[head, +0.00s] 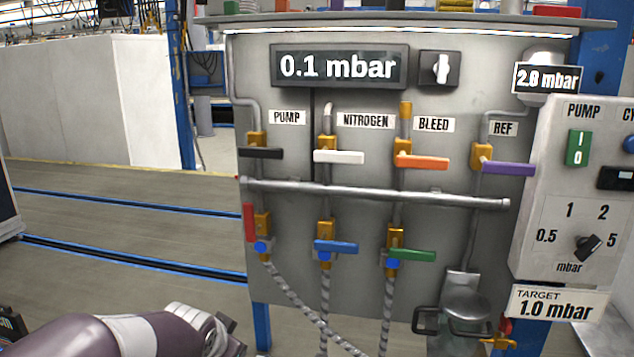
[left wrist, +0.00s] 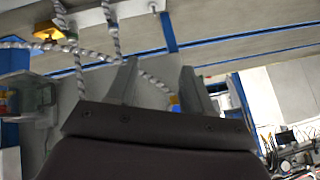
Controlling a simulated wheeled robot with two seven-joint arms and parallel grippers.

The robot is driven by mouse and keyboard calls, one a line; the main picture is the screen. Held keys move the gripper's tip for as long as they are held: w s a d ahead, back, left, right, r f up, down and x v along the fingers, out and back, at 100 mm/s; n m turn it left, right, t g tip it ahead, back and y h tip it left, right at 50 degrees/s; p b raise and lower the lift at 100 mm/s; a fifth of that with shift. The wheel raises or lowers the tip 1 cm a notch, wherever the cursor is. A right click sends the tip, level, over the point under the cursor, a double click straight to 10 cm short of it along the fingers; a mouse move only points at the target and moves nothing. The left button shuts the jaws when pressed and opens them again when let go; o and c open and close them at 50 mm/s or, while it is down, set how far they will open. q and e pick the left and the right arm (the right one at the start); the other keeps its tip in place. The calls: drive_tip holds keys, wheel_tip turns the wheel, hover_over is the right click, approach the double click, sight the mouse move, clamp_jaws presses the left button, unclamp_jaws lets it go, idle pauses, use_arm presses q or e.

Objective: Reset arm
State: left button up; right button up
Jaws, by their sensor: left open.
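My left arm (head: 130,335) enters the head view at the bottom left, low in front of the charging panel (head: 360,90). Its gripper fingers are not clear there. In the left wrist view my left gripper (left wrist: 158,78) is open, its two fingers apart with nothing held between them. Braided hoses (left wrist: 78,55) pass beyond the fingers. My right gripper is in neither view.
The panel's horizontal lever handles are black, white (head: 338,157), orange, purple, blue and green; the red lever (head: 249,223) hangs down. The display (head: 340,67) reads 0.1 mbar. A control box (head: 585,190) stands at right, a target sign (head: 557,303) below.

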use_arm(q)
drive_tip(key=s+f+n+g, duration=0.3)
drive_tip(key=s+f, duration=0.3)
drive_tip(key=s, duration=0.3)
drive_tip(key=s+f+n+g, duration=0.2)
drive_tip(key=s+f+g, duration=0.3)
drive_tip(key=s, duration=0.5)
wheel_tip(320, 180, up, 16)
drive_tip(key=t+p, duration=0.1)
drive_tip(key=p, duration=1.6)
drive_tip(key=shift+w+a+f, duration=0.2)
drive_tip(key=shift+w+a, duration=0.1)
drive_tip(key=shift+a, duration=0.15)
